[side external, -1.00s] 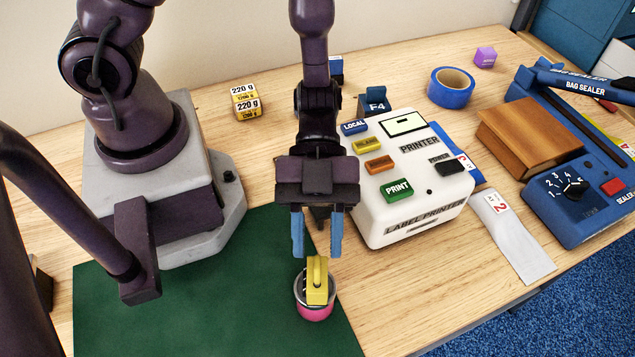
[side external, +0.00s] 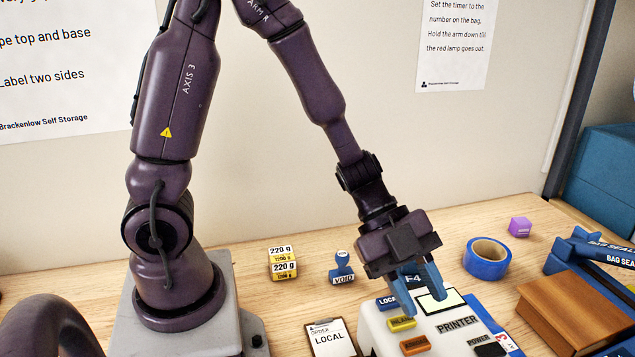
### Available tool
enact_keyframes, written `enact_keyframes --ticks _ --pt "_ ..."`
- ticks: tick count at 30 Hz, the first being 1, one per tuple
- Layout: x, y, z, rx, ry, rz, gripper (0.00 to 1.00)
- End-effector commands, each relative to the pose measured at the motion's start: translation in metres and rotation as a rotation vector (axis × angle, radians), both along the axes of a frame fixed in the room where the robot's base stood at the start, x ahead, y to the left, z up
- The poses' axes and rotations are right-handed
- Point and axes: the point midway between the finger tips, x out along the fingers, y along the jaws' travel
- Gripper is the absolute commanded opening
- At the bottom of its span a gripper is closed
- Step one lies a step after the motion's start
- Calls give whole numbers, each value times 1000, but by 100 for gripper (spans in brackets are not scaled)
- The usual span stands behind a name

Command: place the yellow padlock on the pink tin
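My gripper (side external: 422,300) is at the right of centre in the side external view, pointing down over the back part of the label printer. Its blue fingers are apart, with nothing between them. I cannot tell whether the fingertips touch the printer. The yellow padlock and the pink tin are outside the picture now.
The white label printer (side external: 452,320) stands below my gripper.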

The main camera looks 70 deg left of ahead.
Motion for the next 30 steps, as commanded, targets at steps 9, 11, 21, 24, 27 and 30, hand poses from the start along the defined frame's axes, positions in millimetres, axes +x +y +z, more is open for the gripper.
enact_keyframes --ticks 9,11,21,24,27,30 --pt "38 133 125 198 -202 1101 32" --pt "15 149 136 182 -122 1268 32" --pt "-95 132 144 13 436 1566 32" --pt "-104 126 144 0 489 1562 32" --pt "-105 125 144 -2 500 1561 32" --pt "-105 125 144 -1 499 1562 32"
